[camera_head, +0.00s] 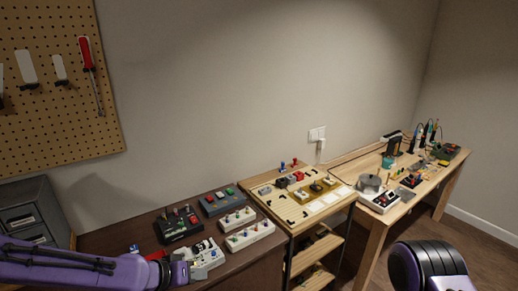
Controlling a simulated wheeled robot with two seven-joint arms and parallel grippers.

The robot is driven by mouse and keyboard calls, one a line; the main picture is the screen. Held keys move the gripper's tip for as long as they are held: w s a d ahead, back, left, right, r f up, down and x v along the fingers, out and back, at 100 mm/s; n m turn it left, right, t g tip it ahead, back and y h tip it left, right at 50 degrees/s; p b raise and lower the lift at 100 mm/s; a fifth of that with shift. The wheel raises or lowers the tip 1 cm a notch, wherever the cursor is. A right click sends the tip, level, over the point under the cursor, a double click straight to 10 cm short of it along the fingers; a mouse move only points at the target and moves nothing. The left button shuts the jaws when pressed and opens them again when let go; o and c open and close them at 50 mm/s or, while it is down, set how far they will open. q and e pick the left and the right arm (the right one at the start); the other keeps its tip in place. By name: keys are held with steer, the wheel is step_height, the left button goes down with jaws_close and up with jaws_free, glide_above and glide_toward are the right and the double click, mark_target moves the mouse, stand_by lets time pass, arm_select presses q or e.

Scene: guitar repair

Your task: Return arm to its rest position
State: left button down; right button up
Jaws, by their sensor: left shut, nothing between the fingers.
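My left arm, purple with a black cable, reaches in from the lower left of the head view. Its gripper (182,272) is shut and empty, low over the dark table, beside a light grey box with knobs (206,258). The fingers are small and partly hard to make out against that box. At the bottom right a purple and black rounded part of my right arm shows. My right gripper is out of the picture.
Several pedal-like boxes (221,201) stand on the dark table (118,239). A wooden rack (316,246) and a workbench (372,226) with tools stand to the right. A grey drawer cabinet (27,214) and a pegboard (62,130) with a red screwdriver (89,62) are at left.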

arm_select(q)
steer(key=s+a+f+n+y+b, duration=0.2)
steer(key=s+a+f+n+y, duration=0.15)
steer(key=f, duration=0.45)
steer(key=s+a+f+n+y+b, duration=0.25)
steer(key=s+a+f+n, duration=0.2)
steer(key=f, duration=0.45)
steer(key=s+a+f+m+g+y+b, duration=0.1)
steer(key=s+a+f+g, duration=0.1)
steer(key=s+f, duration=0.5)
steer(key=s+a+f+g+y+b, duration=0.1)
steer(key=s+a+f, duration=0.3)
steer(key=s, duration=1)
step_height(320, 180, down, 3)
steer(key=shift+s+a+m+g+y+b, duration=0.2)
steer(key=shift+m+g+y+b, duration=0.25)
steer(key=shift+y, duration=0.35)
